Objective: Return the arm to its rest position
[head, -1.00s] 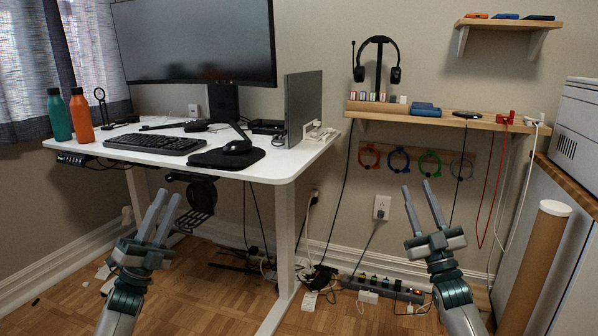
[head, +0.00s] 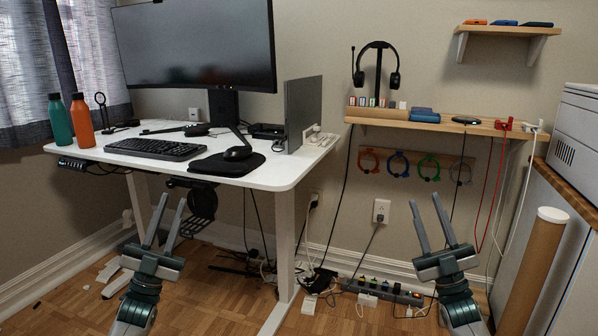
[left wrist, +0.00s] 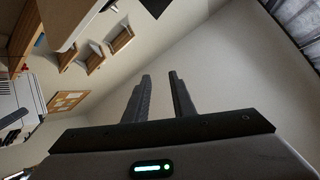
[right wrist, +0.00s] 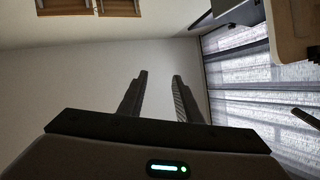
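My left gripper (head: 171,221) is low in front of the white desk's left half, fingers pointing up and spread apart with nothing between them. In the left wrist view its two fingers (left wrist: 160,95) stand apart and empty. My right gripper (head: 430,222) is low in front of the wall below the wooden shelf, fingers up, apart and empty. In the right wrist view its fingers (right wrist: 160,97) also show a gap with nothing in it. Neither gripper touches anything that I can see.
The white desk (head: 265,178) holds a keyboard, mouse, monitor and two bottles. A wooden shelf (head: 470,126) with a headset stand is at right, with hanging rings below. A cardboard tube (head: 528,275) stands at far right. A power strip (head: 385,292) and cables lie on the floor.

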